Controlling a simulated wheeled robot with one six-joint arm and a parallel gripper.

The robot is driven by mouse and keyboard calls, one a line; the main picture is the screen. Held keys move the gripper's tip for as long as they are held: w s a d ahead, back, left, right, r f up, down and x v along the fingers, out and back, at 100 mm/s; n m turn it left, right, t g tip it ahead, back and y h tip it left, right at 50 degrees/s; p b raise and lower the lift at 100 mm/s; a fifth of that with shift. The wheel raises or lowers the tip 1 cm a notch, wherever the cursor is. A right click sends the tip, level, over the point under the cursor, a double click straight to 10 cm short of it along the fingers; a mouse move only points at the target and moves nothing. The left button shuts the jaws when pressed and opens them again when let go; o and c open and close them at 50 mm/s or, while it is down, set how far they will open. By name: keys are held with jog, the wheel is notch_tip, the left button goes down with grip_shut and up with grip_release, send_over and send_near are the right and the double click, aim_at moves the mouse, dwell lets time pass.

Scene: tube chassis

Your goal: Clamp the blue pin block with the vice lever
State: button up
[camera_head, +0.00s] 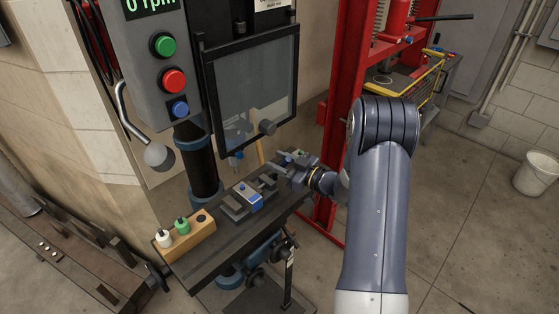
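The vice (236,207) is grey and sits on the dark machine table (203,253). The blue pin block (254,201) is small and sits at the vice, between its grey parts; whether the jaws touch it is too small to tell. My gripper (283,168) is at the right end of the vice, just behind and right of the blue block. The vice lever cannot be told apart clearly there; my gripper may partly cover it. The gripper's fingers are too small to show whether they are open or shut, or whether they touch anything.
A wooden holder (187,238) with a white pin (163,238) and a green pin (182,226) stands at the table's left end. A clear guard (252,88) hangs above the vice. A red press frame (345,75) stands behind my arm.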

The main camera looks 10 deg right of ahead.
jog(key=shift+c, duration=0.6)
grip_shut()
